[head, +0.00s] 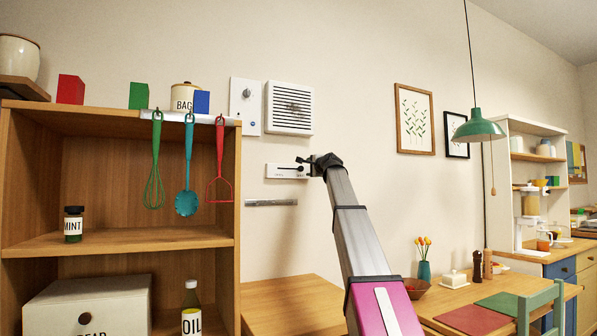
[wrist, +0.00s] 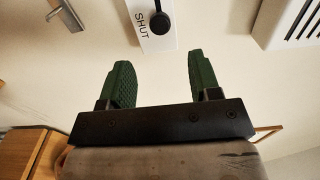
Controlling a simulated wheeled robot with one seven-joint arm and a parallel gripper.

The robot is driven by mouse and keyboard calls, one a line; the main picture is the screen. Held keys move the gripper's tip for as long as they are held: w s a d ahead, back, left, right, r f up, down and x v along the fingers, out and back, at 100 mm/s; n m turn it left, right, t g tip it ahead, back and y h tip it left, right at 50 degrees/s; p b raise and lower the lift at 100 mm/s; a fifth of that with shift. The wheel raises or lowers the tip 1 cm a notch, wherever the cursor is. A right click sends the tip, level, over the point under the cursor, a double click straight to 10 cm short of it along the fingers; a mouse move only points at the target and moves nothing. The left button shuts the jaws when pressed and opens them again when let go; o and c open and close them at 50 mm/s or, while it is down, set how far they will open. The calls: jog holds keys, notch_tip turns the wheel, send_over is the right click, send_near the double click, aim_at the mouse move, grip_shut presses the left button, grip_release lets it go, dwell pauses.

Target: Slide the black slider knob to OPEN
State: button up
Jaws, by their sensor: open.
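The white slider plate (head: 272,171) is mounted on the wall, with a dark slot along it; its small lettering is too small to read in the head view. In the wrist view the plate (wrist: 142,12) enters from the top edge, with the word SHUT on it. The black slider knob (wrist: 160,22) is beside that word, at the SHUT end. My gripper (wrist: 158,78) is open, its two green fingers apart and nothing between them. The knob is beyond the fingertips, roughly in line with the gap. In the head view my gripper (head: 310,163) is at the plate's right end.
Above the plate are a vent grille (head: 289,108) and a white panel with a round knob (head: 246,105). A metal bar (head: 270,203) is on the wall below. A wooden shelf unit with hanging utensils (head: 189,170) stands left. The wall right of my arm is clear up to the pictures.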

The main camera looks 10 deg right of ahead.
aim_at(302, 168)
jog(key=x, duration=1)
jog(key=shift+w, duration=0.25)
